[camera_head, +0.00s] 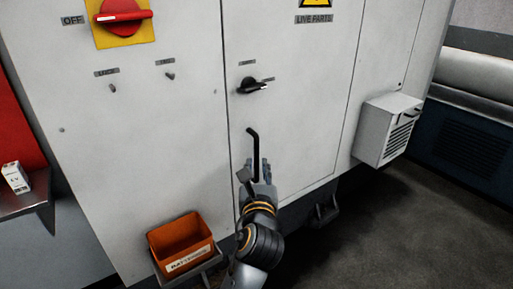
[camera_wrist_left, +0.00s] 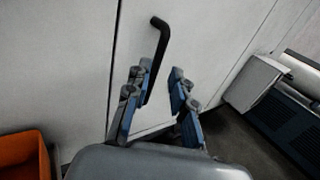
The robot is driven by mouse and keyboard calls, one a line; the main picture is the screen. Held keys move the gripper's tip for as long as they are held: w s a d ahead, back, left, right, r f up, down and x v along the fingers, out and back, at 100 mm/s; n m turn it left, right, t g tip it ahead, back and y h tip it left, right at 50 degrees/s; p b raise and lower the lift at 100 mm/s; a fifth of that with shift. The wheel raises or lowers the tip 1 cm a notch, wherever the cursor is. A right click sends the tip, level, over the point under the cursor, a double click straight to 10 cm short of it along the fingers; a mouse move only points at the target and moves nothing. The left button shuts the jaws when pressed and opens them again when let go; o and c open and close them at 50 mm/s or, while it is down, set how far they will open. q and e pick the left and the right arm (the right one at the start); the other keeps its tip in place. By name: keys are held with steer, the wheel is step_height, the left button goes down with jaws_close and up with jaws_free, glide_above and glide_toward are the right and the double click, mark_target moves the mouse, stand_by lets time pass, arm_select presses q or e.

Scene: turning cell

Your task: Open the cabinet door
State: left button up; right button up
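The cabinet door (camera_head: 300,120) is a pale grey panel, flush with the cabinet face and apparently closed. A black bent-bar handle (camera_head: 253,141) sits near its left edge. In the left wrist view the handle (camera_wrist_left: 162,45) rises from between the fingers, closer to the left finger. My left gripper (camera_head: 257,166) is open at the handle's lower part; in the wrist view its two blue-grey fingers (camera_wrist_left: 162,72) stand apart. Contact with the handle cannot be told. A black rotary knob (camera_head: 252,86) is on the door above the handle. My right gripper is not in view.
An orange bin (camera_head: 181,241) sits low at the left of the door. A vented white box (camera_head: 388,129) sticks out at the right. A red main switch (camera_head: 122,17) is at upper left. A small white box (camera_head: 15,177) stands on a shelf. Dark floor is clear at lower right.

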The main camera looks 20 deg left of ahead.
mark_target(257, 149)
arm_select(q)
steer(key=x, duration=0.9)
steer(key=shift+w+a+f, duration=0.1)
steer(key=shift+w, duration=0.2)
steer(key=shift+c, duration=0.5)
jaws_close()
